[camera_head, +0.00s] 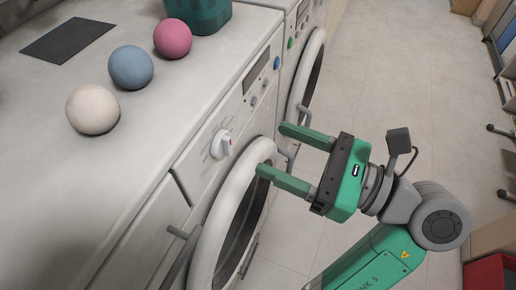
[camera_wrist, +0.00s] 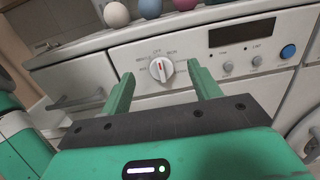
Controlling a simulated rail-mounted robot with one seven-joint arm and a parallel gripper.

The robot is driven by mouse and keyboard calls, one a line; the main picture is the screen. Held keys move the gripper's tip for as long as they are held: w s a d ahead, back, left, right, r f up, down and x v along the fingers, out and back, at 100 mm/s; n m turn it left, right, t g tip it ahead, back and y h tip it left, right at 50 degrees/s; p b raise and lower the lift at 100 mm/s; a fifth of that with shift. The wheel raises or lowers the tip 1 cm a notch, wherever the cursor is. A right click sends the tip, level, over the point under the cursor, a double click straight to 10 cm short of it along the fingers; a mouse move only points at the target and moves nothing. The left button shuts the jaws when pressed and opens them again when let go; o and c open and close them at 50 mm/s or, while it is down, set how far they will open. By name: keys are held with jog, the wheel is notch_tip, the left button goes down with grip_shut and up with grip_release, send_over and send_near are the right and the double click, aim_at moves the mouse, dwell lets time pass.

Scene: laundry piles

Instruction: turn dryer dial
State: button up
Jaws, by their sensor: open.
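The dryer dial (camera_head: 221,144) is a white round knob with a red mark on the front panel of the near machine.
White, blue and pink balls (camera_head: 93,109) (camera_head: 131,67) (camera_head: 173,38) and a dark mat (camera_head: 67,40) lie on the machine top. A teal basket (camera_head: 199,14) stands behind. A round door (camera_head: 212,235) sits below the dial. A blue button (camera_wrist: 288,52) is right of it.

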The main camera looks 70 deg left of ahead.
aim_at(230, 143)
jog(key=shift+h, duration=0.4)
jog(key=s+a, duration=0.1)
jog(key=s, duration=0.1)
jog(key=s+a+f+b, duration=0.1)
jog(key=s+a, duration=0.1)
jog(key=s+a+f, duration=0.1)
jog(key=s+a, duration=0.1)
jog(key=c, duration=1)
